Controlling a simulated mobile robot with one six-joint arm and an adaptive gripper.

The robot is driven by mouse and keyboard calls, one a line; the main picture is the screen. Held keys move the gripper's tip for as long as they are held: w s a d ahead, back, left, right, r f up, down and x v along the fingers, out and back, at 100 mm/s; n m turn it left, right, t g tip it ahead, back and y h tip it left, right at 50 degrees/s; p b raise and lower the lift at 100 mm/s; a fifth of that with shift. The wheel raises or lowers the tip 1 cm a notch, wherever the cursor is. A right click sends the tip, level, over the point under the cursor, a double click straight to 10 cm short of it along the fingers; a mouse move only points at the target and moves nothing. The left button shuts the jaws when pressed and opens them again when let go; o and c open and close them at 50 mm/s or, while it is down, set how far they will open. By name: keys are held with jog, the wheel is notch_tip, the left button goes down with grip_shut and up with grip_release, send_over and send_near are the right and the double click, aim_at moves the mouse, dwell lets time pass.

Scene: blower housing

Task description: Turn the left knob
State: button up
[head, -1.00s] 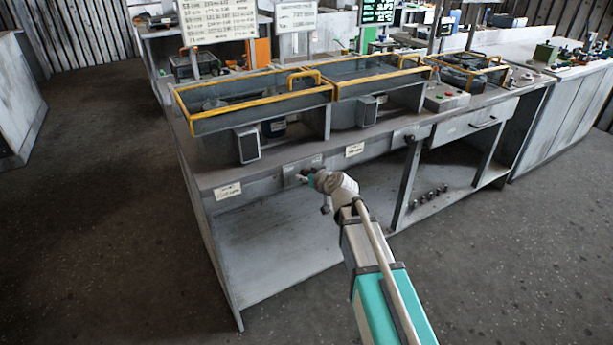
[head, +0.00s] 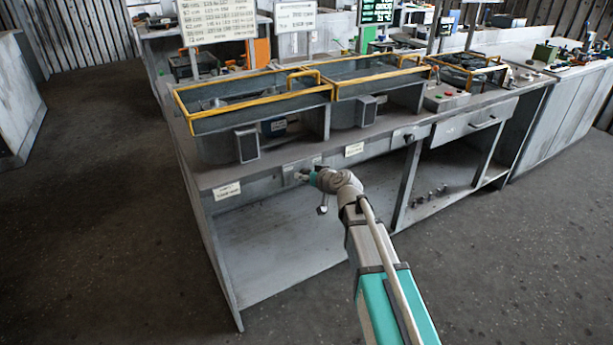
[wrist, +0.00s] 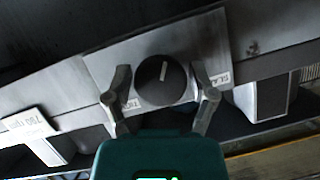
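The left knob (wrist: 162,80) is a round dark knob with a pale pointer line, on a light plate with small printed labels at both sides. In the wrist view the pointer is near upright, leaning slightly right. My gripper (wrist: 163,78) is open, one finger on each side of the knob, with what looks like a small gap at each side. In the head view my gripper (head: 303,176) is at the bench's front panel, and the knob is too small or covered to make out.
A second dark knob (head: 408,138) is on the front panel farther right. The workbench (head: 205,181) carries yellow-edged troughs (head: 250,102) above the panel. Paper labels (head: 227,191) are on the front edge. Open shelf space lies below, with clear floor in front.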

jog(key=shift+o, duration=0.6)
